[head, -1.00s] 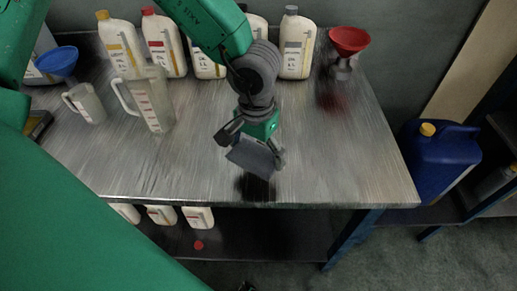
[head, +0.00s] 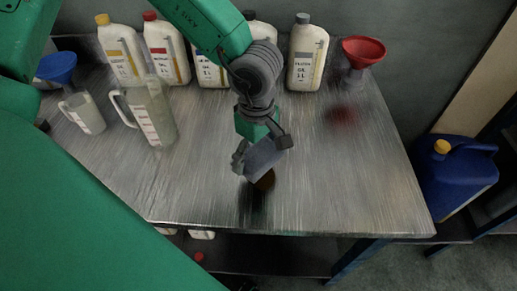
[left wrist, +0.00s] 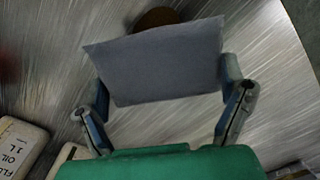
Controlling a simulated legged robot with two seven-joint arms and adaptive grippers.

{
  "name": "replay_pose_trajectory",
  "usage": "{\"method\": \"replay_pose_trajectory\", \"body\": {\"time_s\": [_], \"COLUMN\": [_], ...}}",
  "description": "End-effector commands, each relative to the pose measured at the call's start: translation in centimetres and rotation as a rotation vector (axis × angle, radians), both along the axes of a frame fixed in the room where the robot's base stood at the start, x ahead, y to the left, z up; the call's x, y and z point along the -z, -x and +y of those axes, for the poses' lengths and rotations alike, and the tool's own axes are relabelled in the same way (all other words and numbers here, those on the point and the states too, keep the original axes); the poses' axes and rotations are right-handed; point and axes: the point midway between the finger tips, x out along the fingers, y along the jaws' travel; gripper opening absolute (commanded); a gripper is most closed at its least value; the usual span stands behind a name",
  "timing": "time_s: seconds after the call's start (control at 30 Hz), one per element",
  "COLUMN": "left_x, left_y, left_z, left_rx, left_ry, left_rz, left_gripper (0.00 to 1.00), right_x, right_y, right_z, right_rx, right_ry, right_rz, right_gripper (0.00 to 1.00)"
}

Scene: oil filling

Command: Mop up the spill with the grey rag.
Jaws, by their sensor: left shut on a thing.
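My left gripper (head: 262,150) is shut on the grey rag (head: 264,158), low over the front middle of the metal table. The rag also shows as a flat grey sheet between the fingers (left wrist: 166,78) in the left wrist view (left wrist: 155,72). A small brown spill (head: 266,181) shows just below the rag's lower edge in the head view. In the left wrist view part of the brown spill (left wrist: 155,17) sticks out beyond the rag's far edge; the rest is hidden. I cannot tell whether the rag touches the table. My right gripper is not in view.
Several oil bottles (head: 307,55) line the table's back. A red funnel (head: 363,50) stands at the back right, a blue funnel (head: 57,68) at the left. Two measuring jugs (head: 152,115) stand left. A blue canister (head: 458,180) is beyond the right edge. The table's (head: 350,190) right front is clear.

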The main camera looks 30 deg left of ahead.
Motion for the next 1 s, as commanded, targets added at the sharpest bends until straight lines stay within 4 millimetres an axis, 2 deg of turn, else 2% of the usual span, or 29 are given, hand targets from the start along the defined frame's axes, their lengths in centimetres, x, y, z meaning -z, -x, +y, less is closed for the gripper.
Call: {"method": "replay_pose_trajectory", "body": {"time_s": [0.13, 0.37, 0.8, 1.0], "left_x": [0.0, 0.8, 4.4, 5.3], "left_y": [0.1, 0.1, 0.0, 0.1], "left_z": [0.0, 0.2, 0.2, 0.2], "left_rx": [-0.099, -0.125, -0.121, -0.122], "left_ry": [0.0, 0.003, 0.003, 0.002], "left_rz": [0.0, 0.0, -0.001, 0.0], "left_gripper": [0.67, 0.67, 0.67, 0.67], "right_x": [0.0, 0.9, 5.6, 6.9], "right_y": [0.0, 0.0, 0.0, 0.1], "right_z": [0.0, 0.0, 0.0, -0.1], "right_rx": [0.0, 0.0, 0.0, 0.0], "right_ry": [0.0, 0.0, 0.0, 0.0], "right_rz": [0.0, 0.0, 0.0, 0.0], "right_gripper": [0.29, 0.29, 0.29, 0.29]}}
